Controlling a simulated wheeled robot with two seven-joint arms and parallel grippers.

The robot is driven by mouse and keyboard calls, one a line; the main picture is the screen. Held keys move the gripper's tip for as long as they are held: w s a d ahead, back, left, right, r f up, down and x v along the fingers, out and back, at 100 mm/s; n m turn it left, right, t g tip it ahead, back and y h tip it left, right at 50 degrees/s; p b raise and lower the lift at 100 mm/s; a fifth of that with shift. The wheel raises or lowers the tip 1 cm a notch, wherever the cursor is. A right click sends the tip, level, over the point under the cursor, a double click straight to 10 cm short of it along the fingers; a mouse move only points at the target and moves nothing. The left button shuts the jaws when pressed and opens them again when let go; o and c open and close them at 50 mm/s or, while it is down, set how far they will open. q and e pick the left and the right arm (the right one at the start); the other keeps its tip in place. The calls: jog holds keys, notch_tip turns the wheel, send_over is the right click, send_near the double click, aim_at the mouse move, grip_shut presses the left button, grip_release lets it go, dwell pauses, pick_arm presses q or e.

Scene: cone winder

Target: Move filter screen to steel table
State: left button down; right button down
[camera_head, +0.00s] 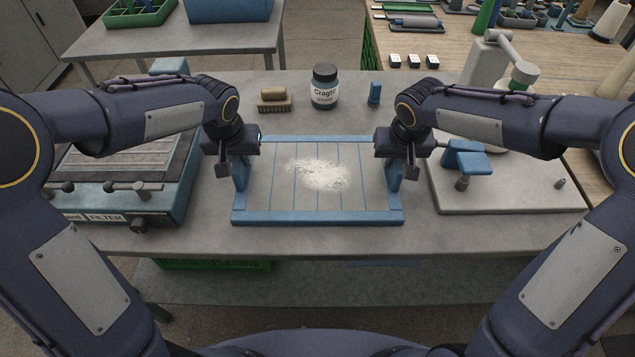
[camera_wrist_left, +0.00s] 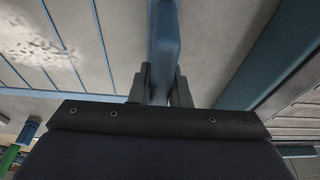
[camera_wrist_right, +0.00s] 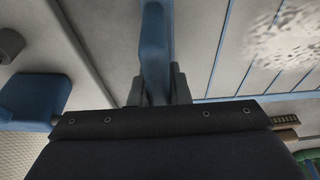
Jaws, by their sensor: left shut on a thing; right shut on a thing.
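The filter screen (camera_head: 318,217) is a blue rectangular frame with thin blue lines across it and a patch of white powder (camera_head: 319,174) in its middle. It appears level, over the middle of the grey steel table (camera_head: 330,239); I cannot tell whether it touches the top. My left gripper (camera_head: 236,170) is shut on the screen's left side bar, which shows between the fingers in the left wrist view (camera_wrist_left: 163,50). My right gripper (camera_head: 400,168) is shut on the right side bar, also between the fingers in the right wrist view (camera_wrist_right: 154,50).
A filter unit (camera_head: 122,190) with clamps stands close on the left. A grey plate with a blue-topped device (camera_head: 468,160) is close on the right. A brush (camera_head: 273,99), a dark jar (camera_head: 324,88) and a small blue item (camera_head: 375,94) stand behind the screen.

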pick_arm(q)
jog(key=c, duration=1.6)
grip_release()
jog(key=shift+c, duration=0.2)
pick_arm(e)
jog(key=c, duration=1.6)
grip_release()
jog(key=shift+c, duration=0.2)
pick_arm(q)
jog(key=shift+o, duration=1.4)
pick_arm(e)
jog(key=shift+o, duration=1.4)
pick_arm(q)
jog(key=shift+r, duration=0.1)
jog(key=v, duration=1.1)
jog(key=shift+s+r, duration=0.1)
jog(key=shift+r, duration=0.2)
pick_arm(e)
jog(key=v, duration=1.2)
pick_arm(q)
jog(key=shift+r, duration=0.1)
